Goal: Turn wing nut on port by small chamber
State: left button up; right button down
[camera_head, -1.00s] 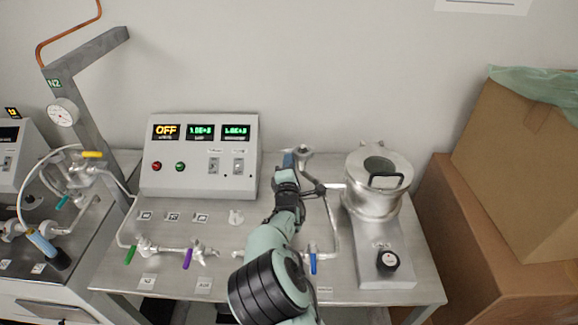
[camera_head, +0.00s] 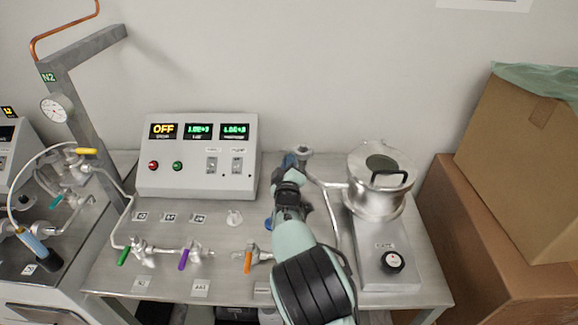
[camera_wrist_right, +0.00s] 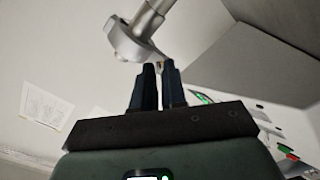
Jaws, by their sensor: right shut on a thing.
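The small chamber (camera_head: 376,200), a silver cylinder with a lid and black handle, stands at the right of the bench. A metal port (camera_head: 304,152) on a pipe is left of it. My right gripper (camera_head: 290,158) reaches up to this port, with its fingertips beside the port's left side. In the right wrist view the port's rounded metal flange (camera_wrist_right: 128,42) is just beyond the dark fingers (camera_wrist_right: 159,82). The fingers are close together, shut on the wing nut (camera_wrist_right: 158,65), of which only a small pale bit shows between the tips. My left gripper is out of view.
A control box (camera_head: 197,155) with displays stands at the back left. Valves with green, purple and orange (camera_head: 248,262) handles line the front. Cardboard boxes (camera_head: 520,160) stand on the right. My right arm covers the bench middle.

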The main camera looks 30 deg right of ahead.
jog(key=m+b, duration=0.3)
jog(key=m, duration=0.6)
jog(key=shift+a+b, duration=0.1)
jog(key=shift+b, duration=0.3)
jog(key=shift+m, duration=0.3)
jog(key=c, duration=1.5)
grip_release()
